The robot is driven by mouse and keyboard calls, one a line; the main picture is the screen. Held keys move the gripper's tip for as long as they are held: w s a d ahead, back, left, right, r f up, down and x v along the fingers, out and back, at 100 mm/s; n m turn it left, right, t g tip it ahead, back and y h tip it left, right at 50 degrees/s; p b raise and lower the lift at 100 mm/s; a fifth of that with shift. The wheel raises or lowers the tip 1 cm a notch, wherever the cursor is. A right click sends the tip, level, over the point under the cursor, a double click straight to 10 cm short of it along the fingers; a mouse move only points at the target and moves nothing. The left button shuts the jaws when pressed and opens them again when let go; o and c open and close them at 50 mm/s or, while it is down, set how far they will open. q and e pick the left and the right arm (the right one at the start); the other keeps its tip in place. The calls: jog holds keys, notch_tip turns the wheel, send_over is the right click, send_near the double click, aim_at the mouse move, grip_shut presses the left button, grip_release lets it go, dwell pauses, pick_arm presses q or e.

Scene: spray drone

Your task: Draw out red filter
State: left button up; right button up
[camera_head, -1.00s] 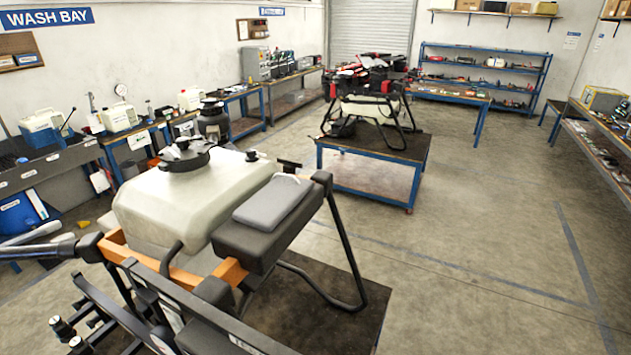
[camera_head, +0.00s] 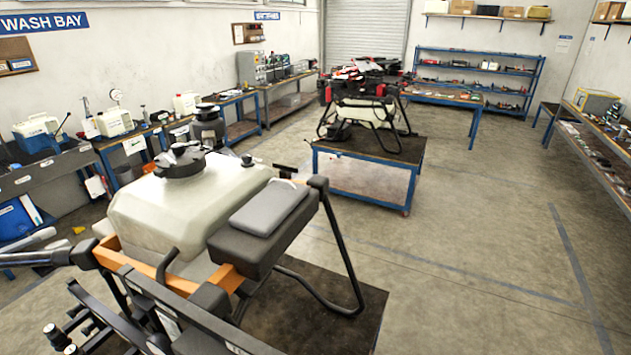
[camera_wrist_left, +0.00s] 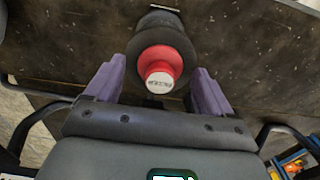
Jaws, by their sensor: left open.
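The red filter (camera_wrist_left: 160,66) shows in the left wrist view as a round red cap with a pale, marked end face. It sits at the end of a black cylindrical housing (camera_wrist_left: 160,24). My left gripper (camera_wrist_left: 159,72) is open, with one purple finger on each side of the red cap. A gap shows at each side, but I cannot tell the depth between fingertips and cap. The spray drone, with its pale tank (camera_head: 180,205), stands in the foreground of the head view. The red filter and both grippers are out of sight there.
A dark surface (camera_wrist_left: 60,50) lies behind the filter in the wrist view. In the head view, a second drone (camera_head: 365,105) stands on a blue-legged table (camera_head: 367,160). Workbenches line the left wall. Open floor (camera_head: 480,220) lies to the right.

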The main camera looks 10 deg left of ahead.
pick_arm(q)
jog(key=c, duration=1.4)
jog(key=shift+r, duration=0.15)
jog(key=shift+r+p, duration=0.25)
jog(key=shift+p, duration=0.25)
jog(key=shift+r+p, duration=1.45)
jog(key=shift+p, duration=0.2)
jog(key=shift+r+p, duration=1.15)
jog(key=shift+p, duration=0.15)
jog(key=shift+r, duration=0.2)
